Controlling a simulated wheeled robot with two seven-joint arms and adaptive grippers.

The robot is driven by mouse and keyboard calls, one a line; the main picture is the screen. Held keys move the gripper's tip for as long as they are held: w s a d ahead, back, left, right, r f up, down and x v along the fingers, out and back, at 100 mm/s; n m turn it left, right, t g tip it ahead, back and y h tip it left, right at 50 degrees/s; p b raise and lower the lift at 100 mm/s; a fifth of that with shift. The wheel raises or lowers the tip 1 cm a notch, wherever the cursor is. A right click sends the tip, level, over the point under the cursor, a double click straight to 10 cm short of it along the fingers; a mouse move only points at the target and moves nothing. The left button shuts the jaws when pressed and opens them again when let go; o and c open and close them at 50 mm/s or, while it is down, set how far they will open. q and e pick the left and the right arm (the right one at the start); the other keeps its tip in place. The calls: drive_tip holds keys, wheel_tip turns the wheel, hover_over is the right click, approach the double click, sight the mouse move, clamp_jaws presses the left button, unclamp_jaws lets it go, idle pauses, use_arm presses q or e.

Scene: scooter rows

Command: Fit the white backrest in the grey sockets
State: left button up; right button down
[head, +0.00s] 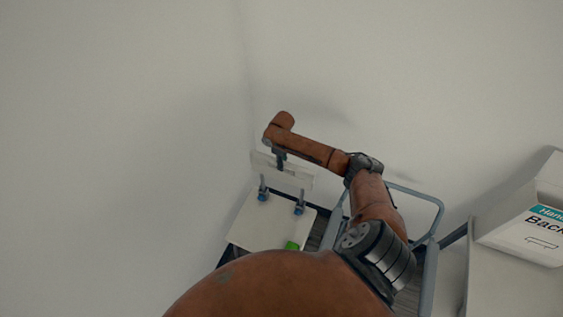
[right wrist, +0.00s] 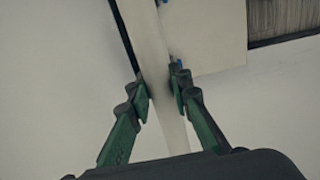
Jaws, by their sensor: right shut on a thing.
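The white backrest (head: 296,176) is upright above the back edge of the white seat (head: 258,226) in the head view. My right gripper (head: 280,158) is shut on its top edge. In the right wrist view the green-sided fingers (right wrist: 160,98) close on both sides of the backrest (right wrist: 155,58), seen edge-on. Two grey sockets with blue parts, one on the left (head: 263,190) and one on the right (head: 299,207), stand on the seat just under the backrest. I cannot tell whether the backrest's lower ends are inside them. My left gripper is not in view.
A grey tube frame (head: 438,222) stands right of the seat, behind my right arm. A white box (head: 535,225) with printed labels is at the far right. A green patch (head: 292,246) shows at the seat's front. Pale walls rise close behind and to the left.

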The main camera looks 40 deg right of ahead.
sight(282, 173)
drive_tip(key=shift+f+b, duration=1.6)
drive_tip(key=shift+f, duration=2.2)
drive_tip(key=c, duration=1.8)
unclamp_jaws()
drive_tip(key=shift+o, duration=0.6)
drive_tip(key=shift+f, duration=0.1)
wheel_tip(282, 173, up, 12)
drive_tip(key=shift+r, duration=0.1)
